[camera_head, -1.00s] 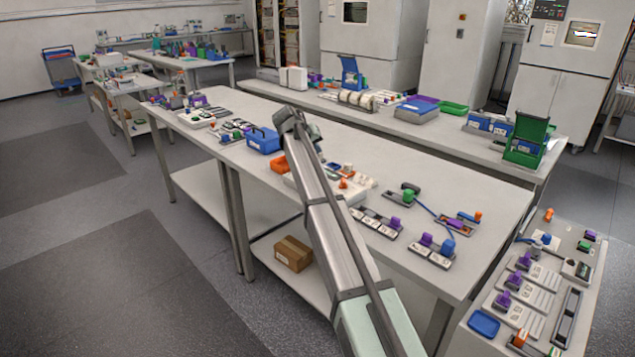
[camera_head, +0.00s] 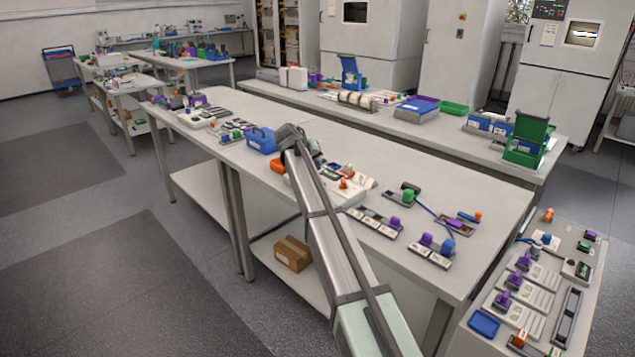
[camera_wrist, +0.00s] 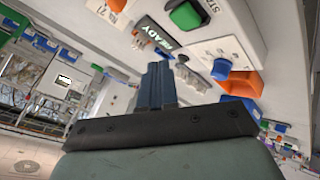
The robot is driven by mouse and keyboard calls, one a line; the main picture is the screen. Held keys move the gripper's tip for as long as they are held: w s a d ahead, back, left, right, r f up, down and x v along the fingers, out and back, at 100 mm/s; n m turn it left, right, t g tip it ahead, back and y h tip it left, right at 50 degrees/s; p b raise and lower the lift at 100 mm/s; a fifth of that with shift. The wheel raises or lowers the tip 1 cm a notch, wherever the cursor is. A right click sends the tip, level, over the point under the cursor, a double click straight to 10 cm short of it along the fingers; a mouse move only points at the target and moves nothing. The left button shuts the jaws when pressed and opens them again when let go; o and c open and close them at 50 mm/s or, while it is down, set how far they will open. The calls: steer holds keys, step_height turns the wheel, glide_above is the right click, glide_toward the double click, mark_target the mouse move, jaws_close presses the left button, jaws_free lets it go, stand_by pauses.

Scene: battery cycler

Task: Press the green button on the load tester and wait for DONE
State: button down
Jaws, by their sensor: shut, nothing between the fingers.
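In the wrist view the load tester (camera_wrist: 215,25) is a pale casing near the top of the tilted picture. Its green button (camera_wrist: 185,14) sits beside lettering that begins "STA". Its dark display (camera_wrist: 158,36) reads READY. My gripper (camera_wrist: 156,72) is shut and empty, its dark fingertips pointing toward the display side. The fingers appear apart from the button. In the head view the white tester (camera_head: 352,190) is on the long bench, partly behind my arm. My fingers are hidden there.
In the wrist view a blue knob (camera_wrist: 221,69) and an orange part (camera_wrist: 242,84) lie right of the fingers. In the head view a blue box (camera_head: 262,139) stands left of my wrist. Connector blocks (camera_head: 375,222) are on the bench's right part. The bench (camera_head: 460,185) has clear surface behind them.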

steer(key=shift+f, duration=1.9)
steer(key=shift+f, duration=0.9)
stand_by(1.5)
steer(key=shift+r, duration=0.95)
steer(key=shift+r, duration=2.5)
